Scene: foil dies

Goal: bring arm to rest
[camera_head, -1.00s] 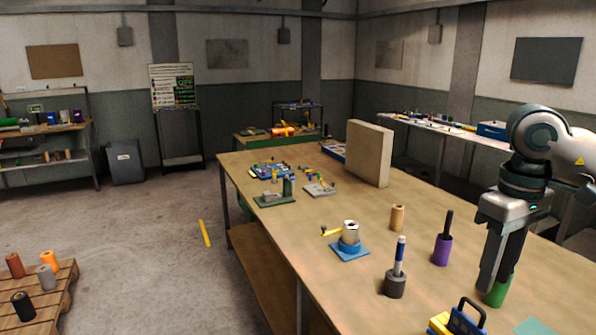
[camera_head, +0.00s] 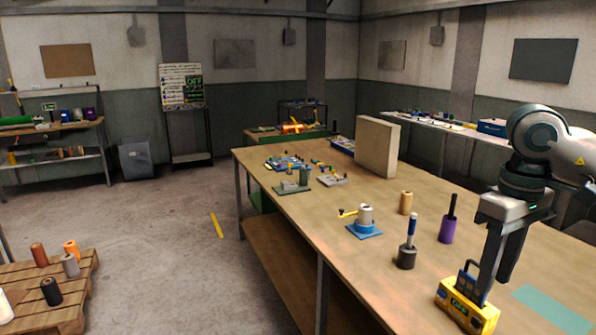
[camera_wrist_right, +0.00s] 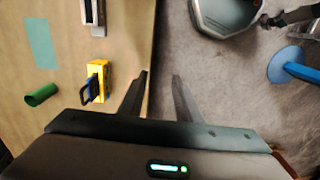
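My right arm (camera_head: 545,150) comes in from the right edge in the head view. It hangs over the right part of the long wooden table. My right gripper (camera_head: 496,282) points down, its fingers in front of the yellow box (camera_head: 466,306). In the right wrist view the two fingers (camera_wrist_right: 160,82) stand apart with nothing between them, over the table's edge and the floor. The yellow box (camera_wrist_right: 99,80) and a green cylinder (camera_wrist_right: 41,95) lie to the left of the fingers there. My left gripper is not in view.
The long table (camera_head: 330,235) holds a purple holder (camera_head: 447,231), a dark holder with a blue-and-white stick (camera_head: 407,257), a tan cylinder (camera_head: 405,203) and a blue-based fixture (camera_head: 365,231). A pallet (camera_head: 75,305) with several spools stands lower left. The floor between is clear.

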